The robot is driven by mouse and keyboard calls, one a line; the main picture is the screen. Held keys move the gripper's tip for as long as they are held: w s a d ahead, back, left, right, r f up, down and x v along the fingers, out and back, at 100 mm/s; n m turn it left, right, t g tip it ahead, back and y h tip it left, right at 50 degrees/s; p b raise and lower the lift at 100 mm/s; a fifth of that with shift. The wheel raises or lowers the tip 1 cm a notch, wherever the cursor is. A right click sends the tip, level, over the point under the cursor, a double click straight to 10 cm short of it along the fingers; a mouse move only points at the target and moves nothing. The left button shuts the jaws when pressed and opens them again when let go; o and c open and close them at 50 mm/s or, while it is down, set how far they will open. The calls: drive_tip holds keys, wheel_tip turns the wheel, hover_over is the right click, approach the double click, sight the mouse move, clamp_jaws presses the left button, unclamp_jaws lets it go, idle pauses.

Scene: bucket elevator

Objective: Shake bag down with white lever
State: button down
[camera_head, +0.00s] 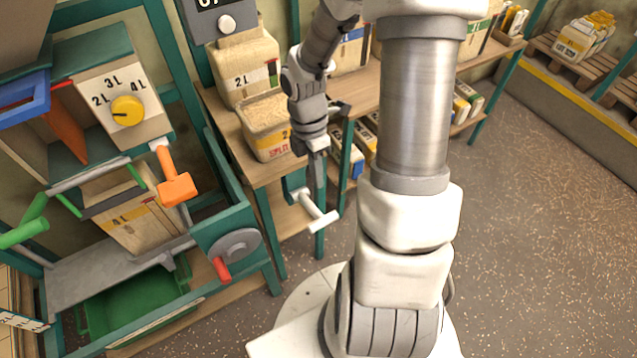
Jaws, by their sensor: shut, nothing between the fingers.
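The white lever (321,221) sticks out from a teal mount at the front of the wooden bench. My gripper (318,192) points down at the lever with its narrow fingers shut and empty. The fingertips overlap the lever in the picture; I cannot tell whether they touch it. A paper bag marked 4L (137,220) stands in the teal frame at the left, below the dial, with its top by the green-handled bar. I cannot tell which bag the lever acts on.
The teal machine has a yellow dial (127,111), an orange lever (176,188), a green handle (24,233) and a crank wheel (235,248) with a red knob. A 2L bag (243,68) and an open bag (268,122) stand on the bench. Floor at right is clear.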

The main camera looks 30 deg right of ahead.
sight(323, 219)
drive_tip(key=f+b, duration=0.1)
drive_tip(key=f, duration=0.3)
drive_tip(key=s+f+b, duration=0.1)
drive_tip(key=f, duration=0.2)
drive_tip(key=s+f+b, duration=0.1)
drive_tip(key=f+b, duration=0.1)
drive_tip(key=f, duration=0.2)
drive_tip(key=shift+s+f, duration=0.15)
drive_tip(key=shift+f, duration=0.2)
